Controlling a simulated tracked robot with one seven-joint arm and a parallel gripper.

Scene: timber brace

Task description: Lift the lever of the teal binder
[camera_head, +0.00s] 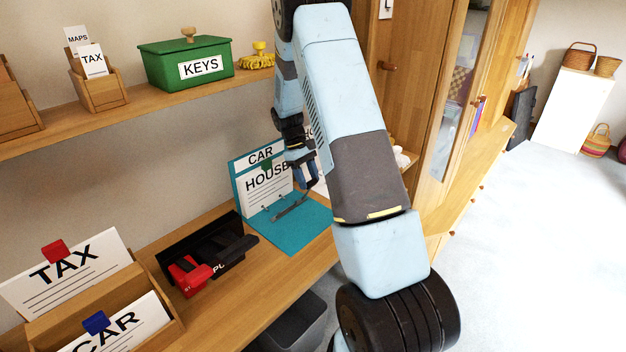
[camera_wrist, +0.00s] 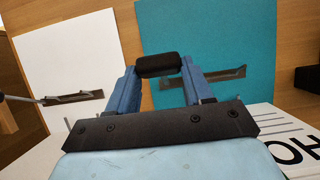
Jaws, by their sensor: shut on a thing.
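The teal binder (camera_head: 297,233) lies open on the wooden counter, its back cover upright behind papers marked CAR and HOUSE. A dark metal mechanism (camera_wrist: 225,75) lies on its teal board (camera_wrist: 262,48). My gripper (camera_head: 309,185) is over the binder, beside the papers. In the wrist view my gripper (camera_wrist: 158,72) has its two blue fingers closed on the black end of the lever (camera_wrist: 158,62). In the head view the grey lever (camera_head: 289,209) slants up towards my fingers. My arm hides part of the binder's right side.
A white binder (camera_wrist: 62,52) with a similar mechanism lies beside the teal one. A black tray (camera_head: 197,240) with a red and a black tool stands left of the teal binder. Wooden card holders are at the front left. A shelf with a green KEYS box (camera_head: 185,62) runs above.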

